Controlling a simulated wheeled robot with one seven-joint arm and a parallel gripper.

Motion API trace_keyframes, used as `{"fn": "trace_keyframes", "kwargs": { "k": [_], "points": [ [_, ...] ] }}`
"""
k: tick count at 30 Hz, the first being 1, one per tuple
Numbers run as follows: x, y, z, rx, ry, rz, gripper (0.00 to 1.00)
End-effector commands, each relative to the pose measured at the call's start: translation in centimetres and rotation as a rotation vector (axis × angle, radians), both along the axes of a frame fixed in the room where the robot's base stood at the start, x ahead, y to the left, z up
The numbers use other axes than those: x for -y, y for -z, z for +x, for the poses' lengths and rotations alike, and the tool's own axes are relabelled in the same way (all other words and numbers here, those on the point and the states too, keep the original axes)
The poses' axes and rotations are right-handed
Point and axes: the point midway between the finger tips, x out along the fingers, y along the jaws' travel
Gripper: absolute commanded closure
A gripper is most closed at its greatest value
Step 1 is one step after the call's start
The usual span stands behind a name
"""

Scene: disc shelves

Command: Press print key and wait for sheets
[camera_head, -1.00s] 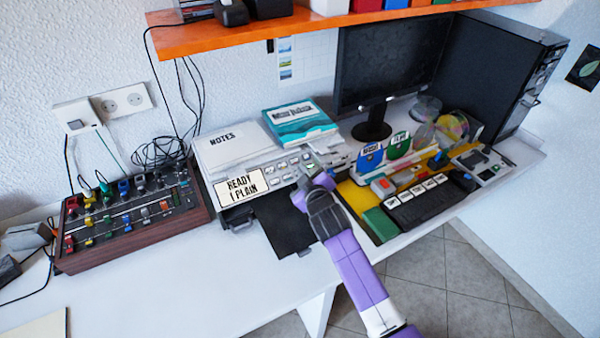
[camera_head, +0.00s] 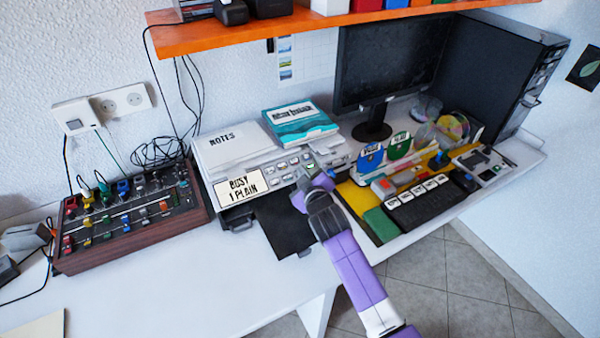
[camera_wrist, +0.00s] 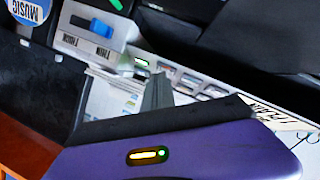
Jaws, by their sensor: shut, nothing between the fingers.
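The white printer (camera_head: 210,172) stands on the desk, its front display (camera_head: 241,187) reading "BUSY 1 PLAIN". Its row of grey keys (camera_head: 285,165) runs right of the display. My gripper (camera_head: 311,168) is shut and empty at the right end of that row, its tip beside or over the keys. In the wrist view the grey fingers (camera_wrist: 158,94) point at the key row (camera_wrist: 190,82), close to a key with a green light (camera_wrist: 141,62). I cannot tell whether the tip touches a key. The black output tray (camera_head: 285,238) shows no sheet on its visible part; my arm covers its right side.
A knob panel (camera_head: 130,225) stands left of the printer. A teal box (camera_head: 300,122) and a notes stack (camera_head: 235,145) lie on top. An orange shelf (camera_head: 340,22) hangs above.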

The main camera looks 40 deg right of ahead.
Motion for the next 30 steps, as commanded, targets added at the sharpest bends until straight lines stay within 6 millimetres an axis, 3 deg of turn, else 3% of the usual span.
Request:
{"fn": "trace_keyframes", "kwargs": {
  "k": [9,22,30],
  "points": [
    [-0.2,-1.4,-0.7,-0.001,0.001,0.0,1.0],
    [-0.2,-1.5,-0.8,0.0,0.0,0.0,1.0],
    [-0.5,-3.6,-1.7,-0.001,0.001,0.0,1.0]
  ]
}}
